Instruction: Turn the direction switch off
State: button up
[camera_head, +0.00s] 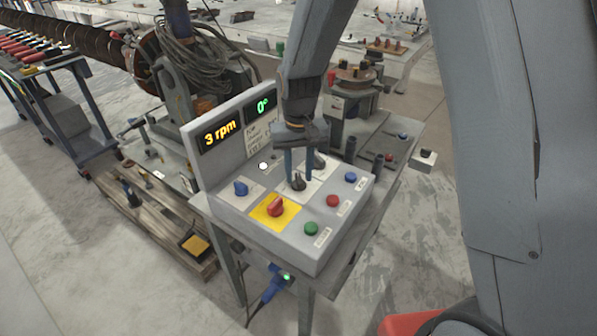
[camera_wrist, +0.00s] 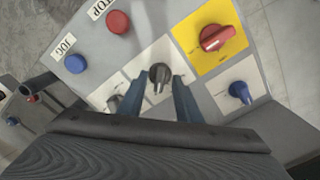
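A grey control box carries several knobs and buttons. My gripper (camera_head: 299,178) points down over a black rotary knob (camera_head: 298,183) on a white plate. In the wrist view this knob (camera_wrist: 160,74) lies between the tips of my two blue fingers (camera_wrist: 158,84), with a gap visible on each side. My gripper is open. A second dark knob (camera_head: 319,161) sits behind it, partly hidden by a finger in the wrist view (camera_wrist: 112,103). I cannot read which knob is labelled as the direction switch.
A red knob on a yellow plate (camera_head: 275,206) and a blue knob (camera_head: 240,188) are close by. Blue (camera_head: 350,177), red (camera_head: 333,201) and green (camera_head: 311,228) buttons line the box's right side. The upright panel (camera_head: 225,128) shows "3 rpm" and "0°".

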jog(key=shift+f, duration=0.45)
grip_shut()
jog(key=shift+n, duration=0.3)
jog(key=n, duration=0.4)
jog(key=shift+w+r+n, duration=0.1)
jog(key=shift+n, duration=1.9)
